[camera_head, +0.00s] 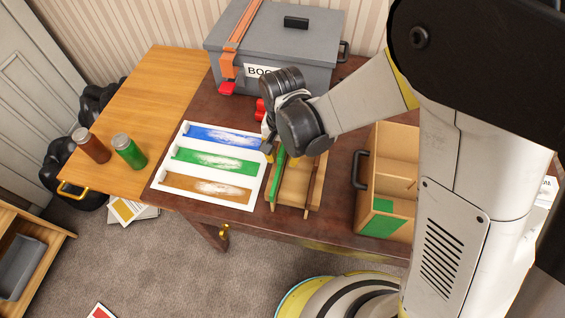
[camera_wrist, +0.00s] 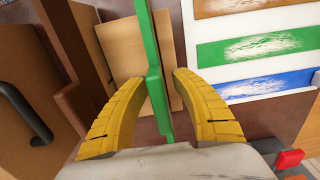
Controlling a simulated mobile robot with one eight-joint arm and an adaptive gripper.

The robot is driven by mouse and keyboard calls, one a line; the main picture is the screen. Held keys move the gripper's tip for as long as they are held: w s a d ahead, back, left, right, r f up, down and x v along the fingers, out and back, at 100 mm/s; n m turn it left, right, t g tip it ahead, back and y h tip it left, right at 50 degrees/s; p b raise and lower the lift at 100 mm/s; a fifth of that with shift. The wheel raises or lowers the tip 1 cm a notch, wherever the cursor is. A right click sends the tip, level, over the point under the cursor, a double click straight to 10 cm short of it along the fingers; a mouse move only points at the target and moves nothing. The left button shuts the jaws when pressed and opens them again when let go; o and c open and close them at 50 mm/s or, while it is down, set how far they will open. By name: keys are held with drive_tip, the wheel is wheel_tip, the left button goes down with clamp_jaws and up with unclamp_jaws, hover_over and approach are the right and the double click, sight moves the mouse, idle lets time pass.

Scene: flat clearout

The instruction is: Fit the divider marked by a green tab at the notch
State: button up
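A green-edged divider (camera_head: 277,174) stands at the left side of a small wooden rack (camera_head: 293,190). In the wrist view its green edge (camera_wrist: 153,85) runs between the two yellow fingers of my gripper (camera_wrist: 158,78). The fingers are open, one on each side of the green strip, with a narrow gap at each side. In the head view my gripper (camera_head: 270,150) is low over the rack's back left. A wooden drawer box (camera_head: 398,150) with a black handle and a green patch stands to the right. I cannot make out the notch.
A white tray (camera_head: 190,190) with blue, green and brown strips lies close left of the rack. A grey lidded box (camera_head: 290,45) stands behind. Two jars, brown (camera_head: 91,146) and green (camera_head: 129,152), stand far left. Some table shows between rack and drawer box.

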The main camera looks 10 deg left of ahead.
clamp_jaws()
